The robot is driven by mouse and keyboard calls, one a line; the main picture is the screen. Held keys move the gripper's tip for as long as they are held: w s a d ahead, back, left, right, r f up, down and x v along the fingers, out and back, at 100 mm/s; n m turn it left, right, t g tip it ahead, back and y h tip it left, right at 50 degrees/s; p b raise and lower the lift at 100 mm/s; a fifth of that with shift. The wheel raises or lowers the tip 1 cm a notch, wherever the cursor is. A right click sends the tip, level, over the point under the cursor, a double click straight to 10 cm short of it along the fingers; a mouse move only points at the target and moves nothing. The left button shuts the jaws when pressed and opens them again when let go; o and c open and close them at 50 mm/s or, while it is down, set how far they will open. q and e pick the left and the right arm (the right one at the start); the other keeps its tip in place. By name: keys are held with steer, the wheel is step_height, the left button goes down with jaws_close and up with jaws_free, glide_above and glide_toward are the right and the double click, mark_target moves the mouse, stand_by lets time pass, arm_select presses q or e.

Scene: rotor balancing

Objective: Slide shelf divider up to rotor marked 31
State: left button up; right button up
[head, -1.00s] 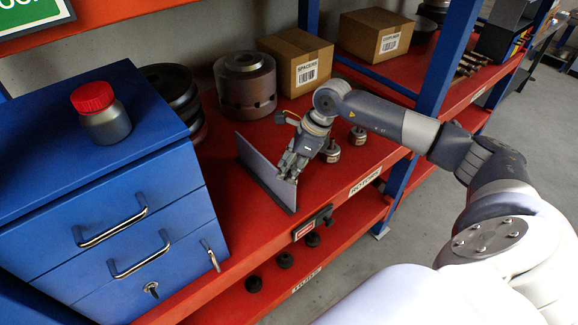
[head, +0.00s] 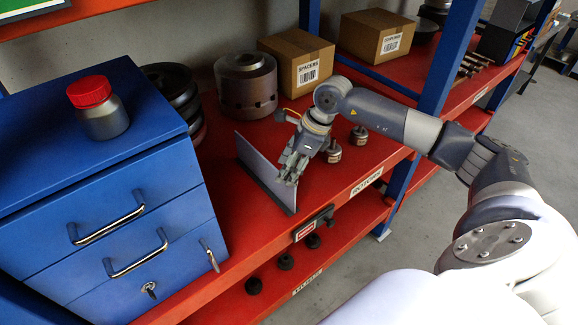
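The shelf divider (head: 264,172) is a thin grey upright plate on the red shelf, right of the blue cabinet. My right gripper (head: 291,174) is at the divider's right face, near its front end; I cannot tell whether it touches, or whether its fingers are open or shut. Two small metal rotors, one (head: 332,151) just right of my gripper and another (head: 358,135) farther right, stand on the shelf. A large brown cylindrical rotor (head: 246,84) stands behind the divider. No number 31 is readable on any of them. My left gripper is not in view.
The blue drawer cabinet (head: 95,185) carries a red-capped jar (head: 98,108). Dark stacked discs (head: 172,88) stand behind it. Cardboard boxes, one marked spacers (head: 296,58), sit at the back. Bare red shelf (head: 225,190) lies left of the divider. A blue post (head: 440,70) rises at right.

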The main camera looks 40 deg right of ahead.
steer(key=v, duration=1.2)
steer(key=shift+a, duration=0.1)
